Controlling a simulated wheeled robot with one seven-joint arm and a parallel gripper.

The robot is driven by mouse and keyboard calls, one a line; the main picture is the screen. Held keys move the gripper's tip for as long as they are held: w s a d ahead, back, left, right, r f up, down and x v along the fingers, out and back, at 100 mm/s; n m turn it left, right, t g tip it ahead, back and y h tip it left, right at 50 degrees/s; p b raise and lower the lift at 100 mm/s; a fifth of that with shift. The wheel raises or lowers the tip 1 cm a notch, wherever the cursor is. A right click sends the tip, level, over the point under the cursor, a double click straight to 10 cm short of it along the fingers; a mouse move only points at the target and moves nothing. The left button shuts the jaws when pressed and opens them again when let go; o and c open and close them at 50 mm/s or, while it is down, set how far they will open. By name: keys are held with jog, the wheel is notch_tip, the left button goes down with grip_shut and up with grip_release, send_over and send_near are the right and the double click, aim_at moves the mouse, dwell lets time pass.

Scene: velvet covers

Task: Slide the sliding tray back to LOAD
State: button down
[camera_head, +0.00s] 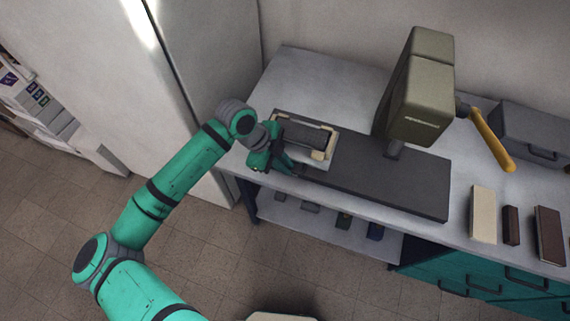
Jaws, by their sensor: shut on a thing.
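The sliding tray (327,163) is a pale plate at the left end of a dark base (410,187). A dark flat piece (304,134) lies on the tray, with beige bars along its far side and right end. My gripper (292,171) is at the tray's near side, low over the front of the base. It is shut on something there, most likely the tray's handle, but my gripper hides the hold. The olive press head (421,90) stands to the right of the tray, over the base. No LOAD mark is readable.
A yellow lever (490,138) sticks out right of the press. A beige book (483,213), two brown books (548,234) and a grey case (540,135) are on the right of the bench (300,70). A tall white cabinet (190,50) stands close on the left.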

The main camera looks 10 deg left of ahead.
jog(key=c, duration=1.8)
grip_release()
jog(key=shift+w+a, duration=0.15)
jog(key=shift+a, duration=0.2)
jog(key=shift+d, duration=0.1)
jog(key=v, duration=1.1)
